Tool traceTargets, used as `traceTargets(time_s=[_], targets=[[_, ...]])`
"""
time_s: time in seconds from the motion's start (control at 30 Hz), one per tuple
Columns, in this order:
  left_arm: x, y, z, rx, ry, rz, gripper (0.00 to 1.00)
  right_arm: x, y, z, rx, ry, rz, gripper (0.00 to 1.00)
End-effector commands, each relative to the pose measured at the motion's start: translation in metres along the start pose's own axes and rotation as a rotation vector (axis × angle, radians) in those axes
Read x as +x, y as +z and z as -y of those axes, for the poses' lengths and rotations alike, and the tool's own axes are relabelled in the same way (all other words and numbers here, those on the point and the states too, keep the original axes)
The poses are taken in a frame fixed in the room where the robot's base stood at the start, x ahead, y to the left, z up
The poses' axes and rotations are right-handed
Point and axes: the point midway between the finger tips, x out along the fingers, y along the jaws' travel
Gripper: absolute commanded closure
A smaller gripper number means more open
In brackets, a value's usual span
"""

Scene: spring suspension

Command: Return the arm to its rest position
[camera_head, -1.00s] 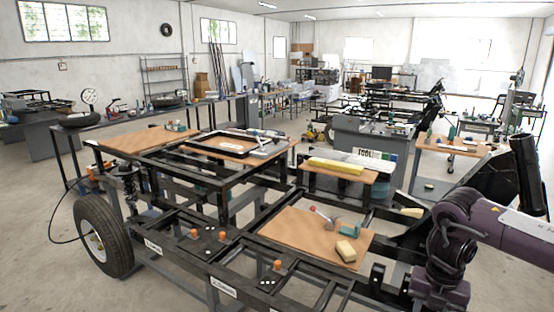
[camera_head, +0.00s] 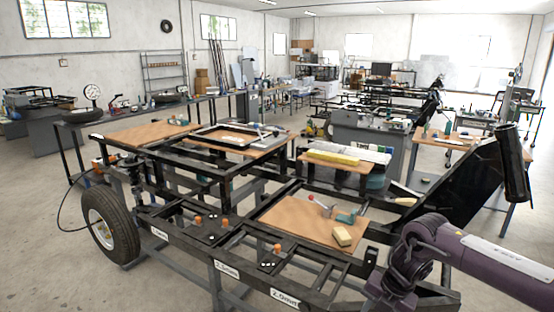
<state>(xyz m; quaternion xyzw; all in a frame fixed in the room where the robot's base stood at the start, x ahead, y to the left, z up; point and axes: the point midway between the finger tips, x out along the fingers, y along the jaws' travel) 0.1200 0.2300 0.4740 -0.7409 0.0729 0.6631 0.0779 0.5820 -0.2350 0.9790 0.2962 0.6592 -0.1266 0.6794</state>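My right arm (camera_head: 480,262), purple and dark grey, comes in from the lower right and reaches over the right end of the black vehicle frame (camera_head: 225,255). Its gripper is not visible; the arm's dark joint (camera_head: 405,265) is the furthest part I see, low over the frame rail. My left arm and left gripper are outside the view. A spring suspension part (camera_head: 137,185) stands upright by the wheel (camera_head: 111,222) at the frame's left end.
A wooden board (camera_head: 300,222) on the frame carries a yellow sponge (camera_head: 342,236) and a teal tool (camera_head: 347,217). A yellow block (camera_head: 331,157) lies on another board behind. A black panel (camera_head: 465,195) rises at the right. Open floor (camera_head: 50,260) shows at left.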

Motion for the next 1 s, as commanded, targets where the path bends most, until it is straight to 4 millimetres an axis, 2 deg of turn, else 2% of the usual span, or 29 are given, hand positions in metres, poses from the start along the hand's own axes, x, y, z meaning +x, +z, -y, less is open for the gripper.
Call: traceTargets(time_s=[0.03,0.17,0.33,0.43,0.53,0.67,0.7,0.8,0.87,1.0], targets=[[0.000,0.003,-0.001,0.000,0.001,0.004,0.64,0.017,-0.007,-0.010,0.018,0.030,-0.018,0.64],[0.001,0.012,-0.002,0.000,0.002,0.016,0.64,0.062,-0.022,-0.042,0.106,0.148,-0.060,0.64],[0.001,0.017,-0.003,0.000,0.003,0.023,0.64,0.135,-0.049,-0.080,0.345,0.335,-0.140,0.64],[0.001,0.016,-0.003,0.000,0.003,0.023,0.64,0.179,-0.061,-0.083,0.538,0.419,-0.180,0.64],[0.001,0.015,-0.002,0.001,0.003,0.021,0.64,0.226,-0.074,-0.070,0.763,0.476,-0.207,0.64],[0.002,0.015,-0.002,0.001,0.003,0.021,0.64,0.291,-0.094,-0.023,1.095,0.499,-0.209,0.64],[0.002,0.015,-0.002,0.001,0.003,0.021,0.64,0.312,-0.104,-0.001,1.202,0.492,-0.201,0.64],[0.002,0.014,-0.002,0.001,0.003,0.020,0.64,0.356,-0.130,0.055,1.438,0.462,-0.164,0.64],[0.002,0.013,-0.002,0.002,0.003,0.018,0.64,0.378,-0.148,0.091,1.564,0.432,-0.134,0.64],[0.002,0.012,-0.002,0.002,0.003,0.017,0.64,0.417,-0.200,0.177,1.819,0.344,-0.045,0.64]])
